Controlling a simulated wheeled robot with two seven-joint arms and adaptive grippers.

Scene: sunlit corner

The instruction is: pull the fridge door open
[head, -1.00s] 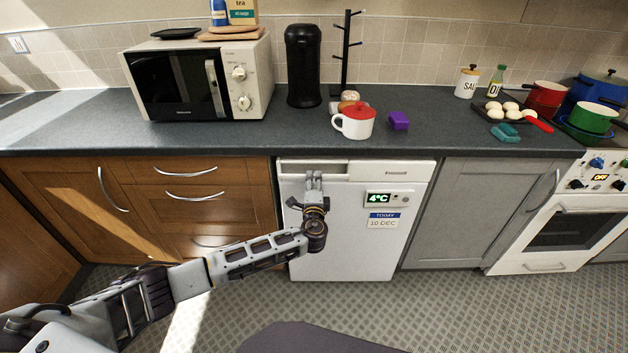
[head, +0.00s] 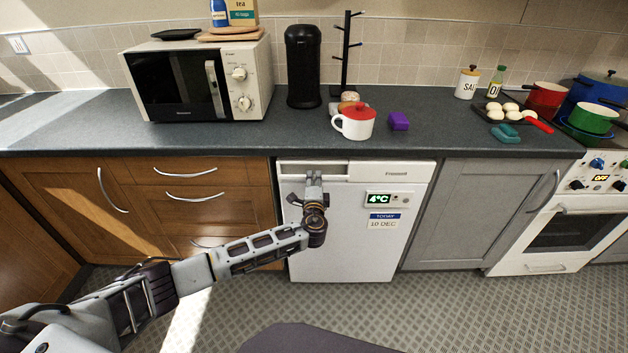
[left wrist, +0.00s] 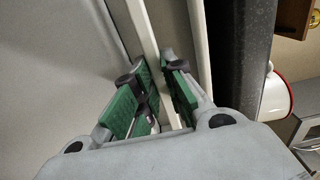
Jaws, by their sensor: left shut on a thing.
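The white fridge (head: 345,235) stands under the counter, with a 4°C display and a date label on its door. Its door looks closed in the head view. My left gripper (head: 314,178) is at the left part of this bar, reaching up from below. In the left wrist view, the green-padded fingers (left wrist: 162,88) are shut on the pale bar (left wrist: 142,25), one on each side. The fingertips are partly hidden in the head view. My right gripper is not in view.
A grey cabinet (head: 465,210) and a white oven (head: 560,235) stand right of the fridge, wooden drawers (head: 195,195) left. The dark worktop (head: 250,140) overhangs above, with a white mug (head: 354,126) near its edge. The patterned floor (head: 440,305) before the fridge is clear.

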